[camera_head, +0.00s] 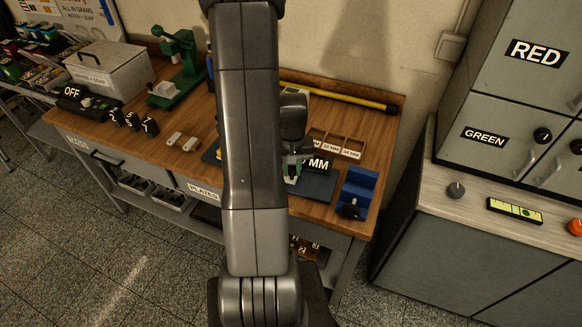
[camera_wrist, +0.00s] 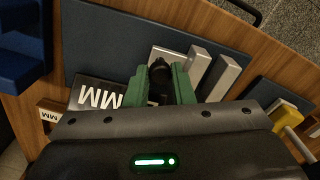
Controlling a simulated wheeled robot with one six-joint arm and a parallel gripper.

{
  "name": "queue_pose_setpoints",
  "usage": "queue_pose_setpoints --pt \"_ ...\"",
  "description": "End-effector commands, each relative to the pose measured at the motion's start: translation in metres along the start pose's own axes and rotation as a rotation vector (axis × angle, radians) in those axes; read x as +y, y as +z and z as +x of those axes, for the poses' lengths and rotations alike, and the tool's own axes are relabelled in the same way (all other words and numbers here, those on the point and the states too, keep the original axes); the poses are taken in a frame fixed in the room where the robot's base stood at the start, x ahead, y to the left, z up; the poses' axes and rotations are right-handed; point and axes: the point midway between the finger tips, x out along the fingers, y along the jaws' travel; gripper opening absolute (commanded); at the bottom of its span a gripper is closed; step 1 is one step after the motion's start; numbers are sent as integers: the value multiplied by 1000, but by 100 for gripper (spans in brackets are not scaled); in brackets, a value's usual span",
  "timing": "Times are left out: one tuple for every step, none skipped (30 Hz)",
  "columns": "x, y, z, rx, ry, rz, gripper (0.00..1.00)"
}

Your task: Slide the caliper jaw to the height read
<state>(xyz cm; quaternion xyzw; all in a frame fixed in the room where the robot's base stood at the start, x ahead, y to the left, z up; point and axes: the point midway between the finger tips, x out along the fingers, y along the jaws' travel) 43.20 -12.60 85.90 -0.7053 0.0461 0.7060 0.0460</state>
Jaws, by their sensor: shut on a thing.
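My gripper (camera_head: 292,167) is over the dark blue mat (camera_head: 322,187) at the right part of the bench, partly behind my arm. In the wrist view its green fingers (camera_wrist: 160,88) are closed around a small black knob (camera_wrist: 160,71). The knob stands on a pale metal piece, which seems to be the caliper's sliding jaw. Two upright grey metal bars (camera_wrist: 221,77) stand just right of the fingers, with a gap between them. A black readout plate (camera_wrist: 97,97) marked MM lies left of the fingers; its number is hidden by my gripper.
A blue vise-like block (camera_head: 358,190) stands right of the mat. Behind it is a wooden tray (camera_head: 338,139) with MM labels. A yellow tube (camera_head: 340,97) lies along the back edge. A green press (camera_head: 180,65) and a grey box (camera_head: 108,72) stand at left.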

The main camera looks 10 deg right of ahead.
Motion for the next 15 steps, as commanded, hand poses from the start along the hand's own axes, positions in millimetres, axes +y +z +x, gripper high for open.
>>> queue_pose_setpoints --pt "5 2 2 1 0 2 11" --pt "7 3 2 1 0 2 11" --pt "11 4 2 2 0 3 11" --pt "13 5 1 2 0 3 11" --pt "14 5 1 2 0 2 11" --pt "14 5 0 2 0 1 11" --pt "14 5 0 2 0 0 11" --pt "14 5 0 2 0 0 11" --pt "14 5 0 2 0 0 11" --pt "14 5 0 2 0 0 11" --pt "14 5 0 2 0 0 11" --pt "14 5 0 2 0 0 11" --pt "14 5 0 2 0 0 27" --pt "14 5 0 1 0 0 30" --pt "14 5 0 1 0 0 30"
